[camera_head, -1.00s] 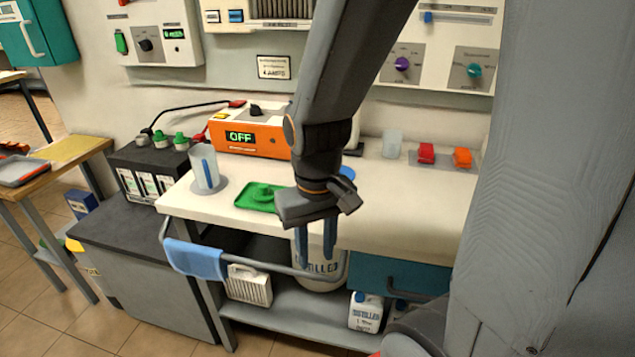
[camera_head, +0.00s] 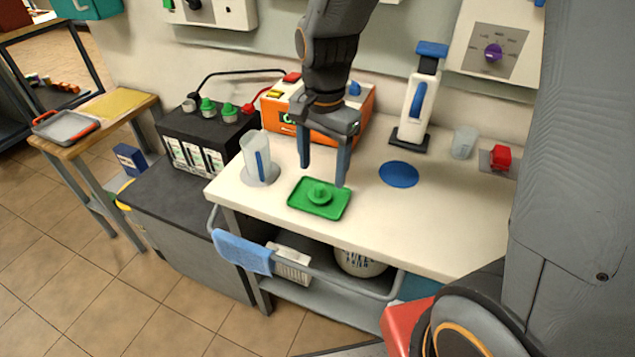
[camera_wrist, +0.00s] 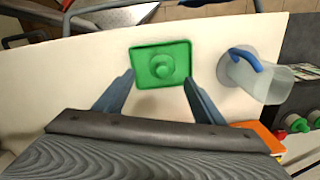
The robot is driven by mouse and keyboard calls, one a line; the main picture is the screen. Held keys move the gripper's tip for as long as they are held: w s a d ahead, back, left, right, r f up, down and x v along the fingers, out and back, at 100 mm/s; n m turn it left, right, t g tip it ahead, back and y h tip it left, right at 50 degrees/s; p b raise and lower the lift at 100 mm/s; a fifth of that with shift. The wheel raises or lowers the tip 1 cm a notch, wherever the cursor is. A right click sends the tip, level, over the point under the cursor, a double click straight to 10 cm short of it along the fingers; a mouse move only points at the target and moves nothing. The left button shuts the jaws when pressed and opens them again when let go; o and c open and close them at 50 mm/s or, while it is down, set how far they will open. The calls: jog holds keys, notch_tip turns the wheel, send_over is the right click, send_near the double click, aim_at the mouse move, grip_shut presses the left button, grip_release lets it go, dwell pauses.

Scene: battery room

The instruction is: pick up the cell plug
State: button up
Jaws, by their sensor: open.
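A green cell plug (camera_head: 320,191) sits on a green tray (camera_head: 335,209) on the white bench top. In the wrist view the plug (camera_wrist: 161,66) is round with a raised knob, on the rectangular tray (camera_wrist: 143,77), ahead of and between my fingertips. My gripper (camera_head: 322,175) is open and empty, its fingers pointing down above and just behind the tray. It also shows in the wrist view (camera_wrist: 159,87). Similar green caps (camera_head: 208,108) are on the black battery (camera_head: 206,139) at the left.
A clear jug with a blue handle (camera_head: 257,158) stands left of the tray. An orange charger (camera_head: 360,117) is behind my gripper. A blue disc (camera_head: 399,174), a white bottle-like device (camera_head: 418,100) and a clear cup (camera_head: 464,143) are to the right. The bench's front right is clear.

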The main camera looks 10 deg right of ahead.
aim_at(319, 187)
jog(key=shift+w+a+f+p, duration=0.15)
jog(key=shift+f+p, duration=0.25)
jog(key=shift+f, duration=1.35)
jog(key=shift+a+f+p, duration=0.1)
jog(key=shift+f+p, duration=0.25)
jog(key=shift+f, duration=1.35)
jog(key=c, duration=1.1)
